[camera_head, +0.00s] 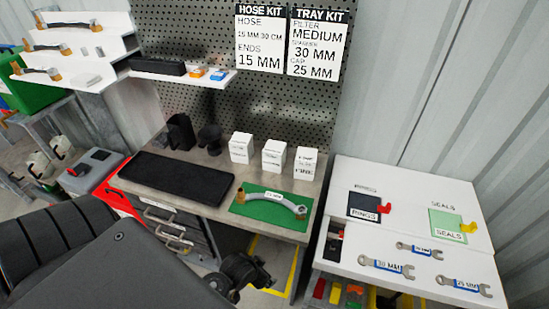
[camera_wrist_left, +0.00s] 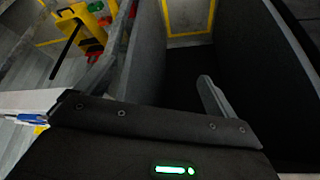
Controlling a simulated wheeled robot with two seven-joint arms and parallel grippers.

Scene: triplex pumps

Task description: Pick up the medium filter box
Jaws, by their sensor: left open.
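Three white filter boxes stand upright in a row at the back of the grey workbench (camera_head: 222,190) in the head view: a left box (camera_head: 241,148), a middle box (camera_head: 274,155) and a right box (camera_head: 306,163). Their print is too small to tell which is the medium one. My left gripper (camera_head: 247,274) is low in front of the bench, below and apart from the boxes. It is open and nothing shows in it. The left wrist view shows no filter box. My right gripper is not in view.
A black tray (camera_head: 176,184) and a green mat (camera_head: 270,214) with a hose (camera_head: 275,200) lie in front of the boxes. A perforated panel (camera_head: 200,93) rises behind. A white table (camera_head: 405,220) with wrenches stands right.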

